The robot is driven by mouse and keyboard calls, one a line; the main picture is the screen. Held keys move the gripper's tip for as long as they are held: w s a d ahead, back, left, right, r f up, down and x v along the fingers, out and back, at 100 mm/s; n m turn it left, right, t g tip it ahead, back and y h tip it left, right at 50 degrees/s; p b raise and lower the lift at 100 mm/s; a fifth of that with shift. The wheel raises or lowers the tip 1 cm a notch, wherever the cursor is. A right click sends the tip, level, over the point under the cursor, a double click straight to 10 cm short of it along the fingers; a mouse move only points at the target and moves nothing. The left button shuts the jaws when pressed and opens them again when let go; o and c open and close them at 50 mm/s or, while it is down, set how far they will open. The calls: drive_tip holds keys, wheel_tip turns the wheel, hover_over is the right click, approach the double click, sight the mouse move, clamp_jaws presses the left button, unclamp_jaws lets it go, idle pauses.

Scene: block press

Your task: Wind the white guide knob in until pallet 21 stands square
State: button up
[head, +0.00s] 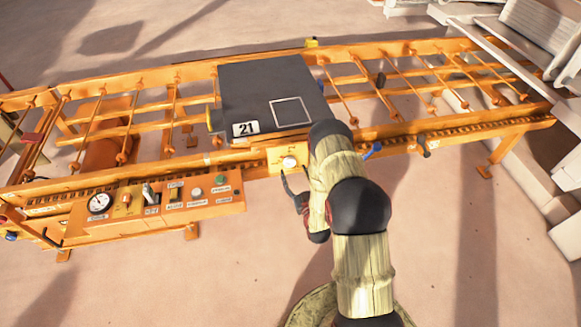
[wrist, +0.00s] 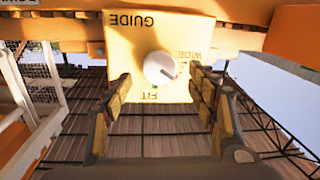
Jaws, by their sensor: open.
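Pallet 21 (head: 250,85), a dark flat slab with a white number label and a pale square outline, lies on the orange roller conveyor (head: 75,181). I cannot tell its exact angle to the rails. The white guide knob (head: 289,162) sits on a small orange plate on the near rail. In the wrist view the knob (wrist: 160,69) shows on the plate (wrist: 130,42), whose words GUIDE, WIDE and FIT appear upside down. A dark mark on the knob points right and slightly down. My gripper (head: 297,190) is open, its fingers (wrist: 163,88) either side below the knob, apparently not touching it.
A control panel (head: 150,205) with a gauge, a lever and several buttons hangs left of the knob. A blue handle (head: 372,151) and a dark-tipped handle (head: 424,150) stick out from the near rail on the right. White panels (head: 540,30) stand at the far right. The floor in front is clear.

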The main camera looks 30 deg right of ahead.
sight(291, 164)
drive_tip(key=shift+w+d+b, duration=0.25)
drive_tip(key=shift+w, duration=0.95)
drive_tip(key=shift+w+d+b, duration=0.2)
drive_tip(key=shift+w+b, duration=0.05)
drive_tip(key=shift+w, duration=0.9)
drive_tip(key=c, duration=0.4)
drive_tip(key=c, duration=0.7)
drive_tip(key=shift+c, duration=0.4)
